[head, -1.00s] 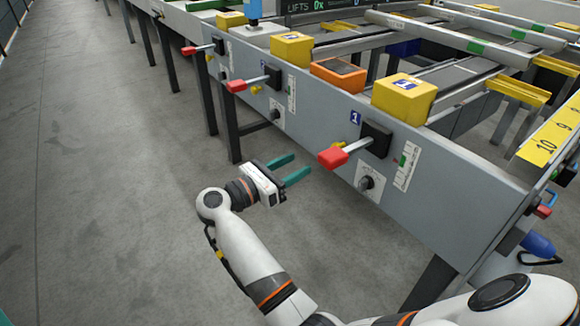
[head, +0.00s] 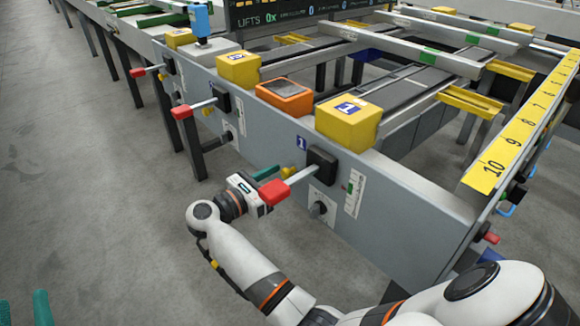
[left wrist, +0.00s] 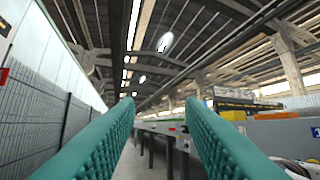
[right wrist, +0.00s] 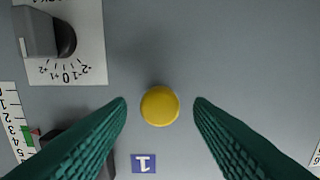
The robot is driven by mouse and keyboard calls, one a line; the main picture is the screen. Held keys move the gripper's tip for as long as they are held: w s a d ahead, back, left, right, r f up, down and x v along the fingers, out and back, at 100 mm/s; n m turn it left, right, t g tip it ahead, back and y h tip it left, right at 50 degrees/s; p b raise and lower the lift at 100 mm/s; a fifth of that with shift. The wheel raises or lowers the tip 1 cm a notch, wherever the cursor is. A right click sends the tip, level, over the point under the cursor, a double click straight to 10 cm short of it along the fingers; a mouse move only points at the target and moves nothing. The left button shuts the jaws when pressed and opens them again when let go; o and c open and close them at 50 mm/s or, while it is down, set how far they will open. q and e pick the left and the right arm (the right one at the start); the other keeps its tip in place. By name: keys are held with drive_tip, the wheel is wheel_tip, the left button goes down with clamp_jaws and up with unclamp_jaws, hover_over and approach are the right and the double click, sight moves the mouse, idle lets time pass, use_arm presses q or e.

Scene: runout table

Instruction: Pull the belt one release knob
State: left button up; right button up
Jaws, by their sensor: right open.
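The yellow release knob (head: 289,172) sticks out of the grey side panel, beside the blue "1" label (head: 301,143) and partly behind the red-ended lever. In the right wrist view the knob (right wrist: 160,106) appears as a round yellow button between the fingertips, with a clear gap on each side. My right gripper (head: 268,176) is open, pointing at the panel just left of the knob in the head view; the red lever end hides part of it. My left gripper (left wrist: 165,108) is open and empty, away from the panel; its teal fingertips (head: 24,308) show at the head view's bottom left.
A red-ended lever (head: 274,191) juts out close to my right gripper. A dial (head: 320,208) and a scale strip (head: 354,193) sit on the panel nearby. Yellow boxes (head: 347,122) and an orange unit (head: 284,96) stand on the table edge. The floor at left is clear.

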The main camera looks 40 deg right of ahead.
drive_tip(key=shift+d, duration=0.5)
use_arm(q)
drive_tip(key=shift+w+d+f+g, duration=0.4)
drive_tip(key=shift+f+g, duration=0.1)
drive_tip(key=shift+f, duration=0.1)
use_arm(e)
drive_tip(key=shift+c, duration=0.6)
clamp_jaws()
